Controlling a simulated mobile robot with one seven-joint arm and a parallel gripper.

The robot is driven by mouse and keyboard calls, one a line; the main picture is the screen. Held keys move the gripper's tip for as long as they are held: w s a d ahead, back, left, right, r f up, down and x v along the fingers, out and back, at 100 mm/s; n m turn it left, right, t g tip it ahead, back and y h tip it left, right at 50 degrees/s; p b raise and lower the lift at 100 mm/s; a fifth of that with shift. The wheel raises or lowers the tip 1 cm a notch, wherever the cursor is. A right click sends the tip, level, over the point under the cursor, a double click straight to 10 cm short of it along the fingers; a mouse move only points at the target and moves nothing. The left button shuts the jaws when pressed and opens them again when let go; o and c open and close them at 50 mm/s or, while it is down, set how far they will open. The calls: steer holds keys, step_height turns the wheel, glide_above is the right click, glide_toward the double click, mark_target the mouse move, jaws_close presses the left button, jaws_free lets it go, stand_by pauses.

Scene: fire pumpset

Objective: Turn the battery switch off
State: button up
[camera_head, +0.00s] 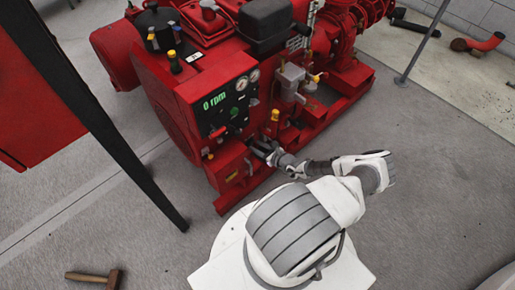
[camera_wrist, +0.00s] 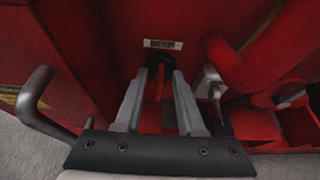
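The red pump set (camera_head: 215,75) stands in front of me, with a panel reading "0 rpm". In the wrist view, a label reading "BATTERY" (camera_wrist: 163,44) is on its red face. Just below the label is the battery switch (camera_wrist: 159,64), a small dark part with a red piece below it. My gripper (camera_wrist: 158,78) points at the switch, its two fingers apart, one on each side of it. I see gaps beside the red piece; contact with the dark part is unclear. In the head view my gripper (camera_head: 264,148) reaches the lower front of the pump set, where the switch is hidden.
A curved metal handle (camera_wrist: 34,92) is left of my fingers, and a metal fitting (camera_wrist: 209,82) with a red pipe (camera_wrist: 262,55) is close on the right. A hammer (camera_head: 97,277) lies on the floor. A black post (camera_head: 120,150) stands left.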

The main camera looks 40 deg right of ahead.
steer(key=shift+w, duration=0.2)
jaws_close()
